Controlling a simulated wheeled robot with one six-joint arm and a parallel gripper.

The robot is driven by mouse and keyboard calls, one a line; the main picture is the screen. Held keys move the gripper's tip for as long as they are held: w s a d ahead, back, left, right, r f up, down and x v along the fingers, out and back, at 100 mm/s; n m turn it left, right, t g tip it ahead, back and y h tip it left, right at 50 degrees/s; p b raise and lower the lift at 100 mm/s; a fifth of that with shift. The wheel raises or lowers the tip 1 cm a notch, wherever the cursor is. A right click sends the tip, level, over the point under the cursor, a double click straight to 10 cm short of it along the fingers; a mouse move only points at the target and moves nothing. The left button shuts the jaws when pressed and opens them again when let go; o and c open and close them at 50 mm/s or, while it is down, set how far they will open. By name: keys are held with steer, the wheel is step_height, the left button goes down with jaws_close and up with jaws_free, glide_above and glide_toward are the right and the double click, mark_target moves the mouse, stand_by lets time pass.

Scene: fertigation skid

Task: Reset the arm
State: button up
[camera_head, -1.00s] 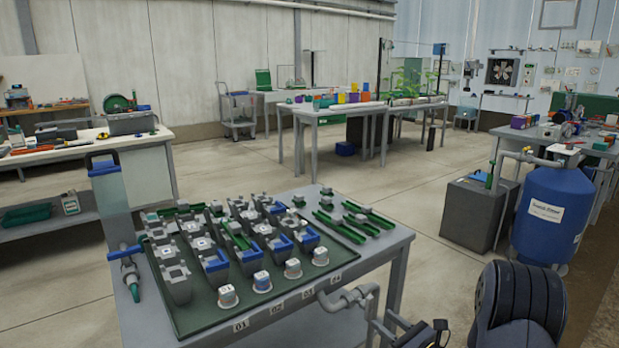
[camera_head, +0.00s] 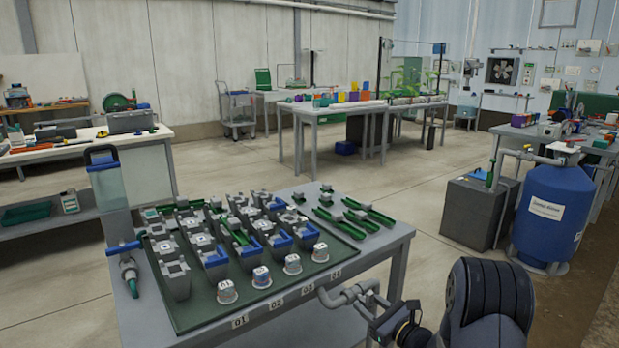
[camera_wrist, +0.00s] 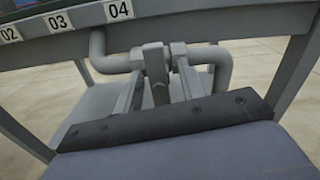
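My gripper (camera_head: 392,322) is low at the front of the tray table, close to the grey pipe (camera_head: 345,296) below the table's front edge. The wrist view shows my gripper (camera_wrist: 158,70) with two slender grey fingers apart and nothing seen held. The grey pipe (camera_wrist: 215,58) with its upright fitting shows beyond and between the fingers. I cannot tell whether they touch it. My dark arm link fills part of the lower right in the head view.
The table (camera_head: 385,250) bears a green tray (camera_head: 205,318) with grey and blue holders, green pieces and several white-capped cups. A blue tank (camera_head: 548,225) and a dark grey box (camera_head: 480,210) stand to the right. Open floor (camera_head: 390,190) lies behind the table.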

steer(key=n, duration=0.4)
steer(key=shift+b, duration=0.3)
steer(key=shift+n, duration=1.8)
